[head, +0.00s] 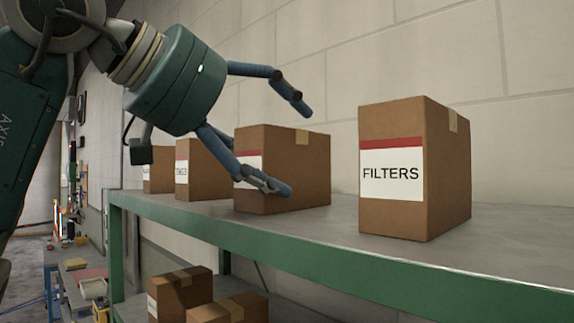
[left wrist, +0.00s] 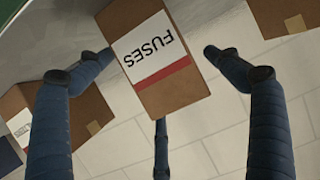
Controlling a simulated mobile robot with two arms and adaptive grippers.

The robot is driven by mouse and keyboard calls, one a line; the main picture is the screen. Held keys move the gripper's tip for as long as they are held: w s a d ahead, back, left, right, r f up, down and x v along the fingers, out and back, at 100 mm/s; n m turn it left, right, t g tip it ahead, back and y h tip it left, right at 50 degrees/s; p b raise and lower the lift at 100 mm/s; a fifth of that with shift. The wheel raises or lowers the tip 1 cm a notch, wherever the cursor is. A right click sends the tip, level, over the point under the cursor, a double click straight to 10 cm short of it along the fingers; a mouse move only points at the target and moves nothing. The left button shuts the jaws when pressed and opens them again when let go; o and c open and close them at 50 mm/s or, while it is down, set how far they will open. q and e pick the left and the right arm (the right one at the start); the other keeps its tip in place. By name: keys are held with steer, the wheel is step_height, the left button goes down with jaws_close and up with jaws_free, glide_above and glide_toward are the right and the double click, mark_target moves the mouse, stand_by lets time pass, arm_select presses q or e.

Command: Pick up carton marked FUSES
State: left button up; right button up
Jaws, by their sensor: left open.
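The carton marked FUSES (left wrist: 160,58) is brown with a red-striped white label. It shows upside down between my fingers in the left wrist view. In the head view the carton (head: 300,172) stands upright on the shelf, its label mostly hidden behind a finger. My left gripper (head: 292,150) is open, with blue jointed fingers spread above and in front of this carton. One finger crosses its front in the picture; I cannot tell whether it touches. Nothing is held. My right gripper is not in view.
A carton marked FILTERS (head: 392,190) stands to the right, with a gap between. Two more cartons (head: 205,165) (head: 158,165) stand to the left. The shelf (head: 520,230) has a green front edge and a wall behind. More cartons (head: 180,290) sit on a lower level.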

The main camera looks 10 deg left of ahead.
mark_target(291, 155)
arm_select(q)
steer(key=p+x, duration=0.1)
steer(key=x, duration=0.3)
steer(key=shift+w+r+p, duration=0.1)
steer(key=shift+r+p, duration=0.15)
steer(key=shift+p, duration=0.1)
steer(key=shift+w+f, duration=0.15)
steer(key=shift+f, duration=0.05)
steer(key=shift+c, duration=0.7)
steer(key=c, duration=1.3)
steer(key=shift+r, duration=0.1)
steer(key=shift+c, duration=0.6)
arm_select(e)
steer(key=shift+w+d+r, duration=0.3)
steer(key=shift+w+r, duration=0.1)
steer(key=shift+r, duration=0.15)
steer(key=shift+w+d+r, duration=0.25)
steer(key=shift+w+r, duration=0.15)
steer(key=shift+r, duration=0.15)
arm_select(q)
steer(key=shift+r, duration=0.1)
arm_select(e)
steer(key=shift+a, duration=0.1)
